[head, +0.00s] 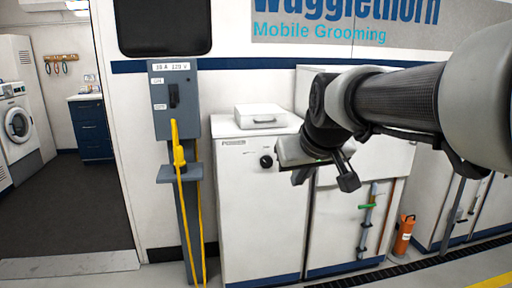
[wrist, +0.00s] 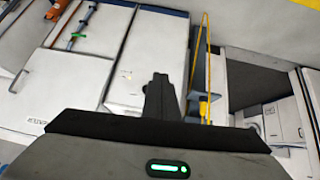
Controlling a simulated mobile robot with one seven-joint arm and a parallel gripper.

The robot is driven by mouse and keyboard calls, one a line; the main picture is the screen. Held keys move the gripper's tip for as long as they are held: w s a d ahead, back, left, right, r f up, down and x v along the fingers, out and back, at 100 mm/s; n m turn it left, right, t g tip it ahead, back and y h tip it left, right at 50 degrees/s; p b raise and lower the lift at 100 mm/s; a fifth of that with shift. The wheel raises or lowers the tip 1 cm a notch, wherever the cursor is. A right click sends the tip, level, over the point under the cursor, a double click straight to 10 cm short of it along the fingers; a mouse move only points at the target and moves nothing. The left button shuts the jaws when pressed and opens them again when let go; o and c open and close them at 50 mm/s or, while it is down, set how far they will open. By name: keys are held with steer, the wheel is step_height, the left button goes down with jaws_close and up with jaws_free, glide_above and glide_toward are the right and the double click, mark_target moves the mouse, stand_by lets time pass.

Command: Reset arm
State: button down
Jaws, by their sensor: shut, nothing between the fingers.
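My gripper (head: 325,182) is at the end of my raised arm, which reaches in from the right in the head view. It hangs in front of the white cabinets, to the right of the cabinet with a black knob (head: 266,161). In the wrist view my gripper's dark fingers (wrist: 160,95) are together, with nothing between them. A green light shows on the gripper body.
A grey switch box (head: 173,100) on a post carries a yellow cable (head: 180,155). A white lidded box (head: 261,116) sits on the cabinet. An orange cylinder (head: 404,236) stands at right. An open doorway shows a washing machine (head: 18,122) and dark floor (head: 75,205).

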steer(key=s+d+f+m+g, duration=0.15)
steer(key=s+f, duration=0.35)
steer(key=s, duration=0.6)
steer(key=s+d+f+m+g, duration=0.1)
steer(key=s+d+f, duration=0.3)
steer(key=s, duration=0.6)
step_height(320, 180, up, 28)
steer(key=p, duration=2.8)
steer(key=shift+a+f+h, duration=0.25)
steer(key=shift+a+h, duration=0.1)
steer(key=shift+h, duration=0.05)
